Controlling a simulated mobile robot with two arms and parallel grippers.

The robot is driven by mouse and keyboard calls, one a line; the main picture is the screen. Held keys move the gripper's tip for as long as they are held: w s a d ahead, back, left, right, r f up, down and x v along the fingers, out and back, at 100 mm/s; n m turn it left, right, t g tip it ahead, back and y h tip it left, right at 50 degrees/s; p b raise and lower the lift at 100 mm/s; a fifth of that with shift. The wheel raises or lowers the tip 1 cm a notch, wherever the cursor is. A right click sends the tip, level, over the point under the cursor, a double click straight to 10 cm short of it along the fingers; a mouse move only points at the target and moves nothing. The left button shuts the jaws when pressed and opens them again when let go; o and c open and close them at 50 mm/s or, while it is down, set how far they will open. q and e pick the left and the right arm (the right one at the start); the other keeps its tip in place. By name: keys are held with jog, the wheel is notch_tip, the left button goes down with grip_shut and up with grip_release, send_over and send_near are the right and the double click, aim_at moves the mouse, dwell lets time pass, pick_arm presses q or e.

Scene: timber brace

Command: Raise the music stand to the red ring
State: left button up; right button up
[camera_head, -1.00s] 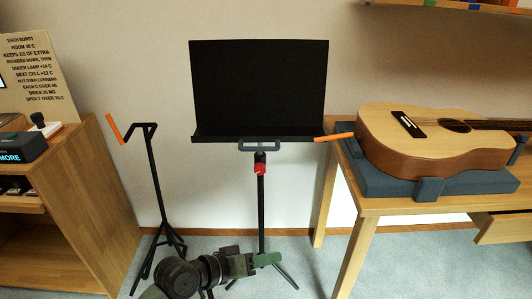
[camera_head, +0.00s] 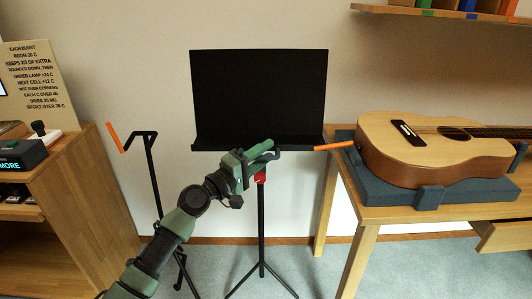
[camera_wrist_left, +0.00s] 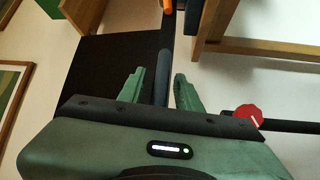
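The black music stand (camera_head: 258,95) stands upright on a pole with tripod legs, in the middle of the head view. A grey handle (camera_head: 278,154) sits under its desk, with a red knob (camera_head: 260,178) just below on the pole. My left gripper (camera_head: 258,153) is at this handle. In the left wrist view the gripper's fingers (camera_wrist_left: 159,78) are open, with the grey handle bar (camera_wrist_left: 162,78) between them and gaps visible beside it. The red knob (camera_wrist_left: 248,115) shows to the right there. I cannot make out a separate red ring. My right gripper is not in view.
An orange bar (camera_head: 334,146) reaches from the desk's lower right toward the guitar (camera_head: 430,150) on its wooden table (camera_head: 375,214). A thinner black stand (camera_head: 152,165) with an orange tip is at left, beside a wooden cabinet (camera_head: 95,190).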

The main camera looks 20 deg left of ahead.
pick_arm(q)
jog(key=shift+w+d, duration=0.15)
jog(key=shift+w, duration=0.1)
grip_shut()
